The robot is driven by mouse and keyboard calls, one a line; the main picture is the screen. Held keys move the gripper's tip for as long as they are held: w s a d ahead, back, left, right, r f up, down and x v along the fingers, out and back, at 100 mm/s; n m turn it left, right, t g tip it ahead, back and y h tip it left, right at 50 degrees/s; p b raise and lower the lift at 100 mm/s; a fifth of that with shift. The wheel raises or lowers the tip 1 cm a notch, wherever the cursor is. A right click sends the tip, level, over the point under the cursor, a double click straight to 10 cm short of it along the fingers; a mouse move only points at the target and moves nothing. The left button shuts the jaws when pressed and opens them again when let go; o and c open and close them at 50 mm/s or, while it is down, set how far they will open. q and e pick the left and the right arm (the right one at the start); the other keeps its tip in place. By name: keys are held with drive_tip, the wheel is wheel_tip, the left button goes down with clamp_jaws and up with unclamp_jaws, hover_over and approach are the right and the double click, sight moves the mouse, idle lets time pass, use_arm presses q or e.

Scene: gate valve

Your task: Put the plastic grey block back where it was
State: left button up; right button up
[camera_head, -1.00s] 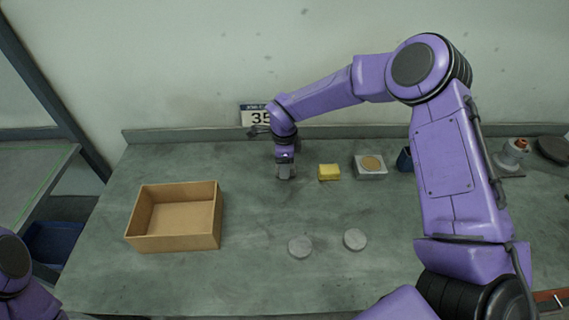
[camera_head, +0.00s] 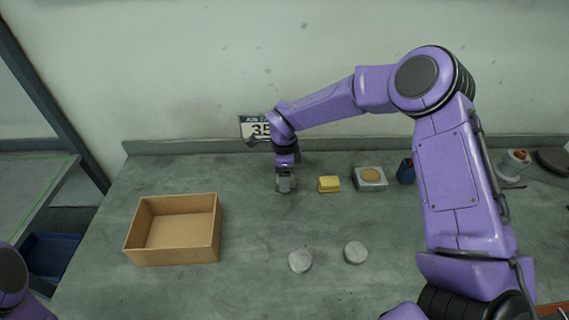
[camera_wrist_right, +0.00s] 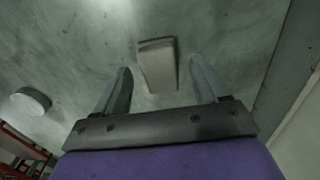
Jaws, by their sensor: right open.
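The grey block (camera_wrist_right: 158,62) stands out between the two fingers of my right gripper (camera_wrist_right: 160,85) in the right wrist view, with gaps on both sides. The right gripper is open and not closed on it. In the head view the right gripper (camera_head: 285,184) points down close to the table, left of a yellow block (camera_head: 329,184). There I cannot separate the grey block from the fingers. My left gripper is out of view; only part of the left arm shows at the lower left.
An open cardboard box (camera_head: 175,258) stands at the left. Two grey discs (camera_head: 300,261) (camera_head: 356,252) lie in front. A grey square piece with a tan round top (camera_head: 370,178) and a dark blue cup (camera_head: 405,171) are at the right. The table's middle is clear.

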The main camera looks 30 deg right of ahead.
wheel_tip(320, 180, up, 10)
drive_tip(key=b, duration=0.1)
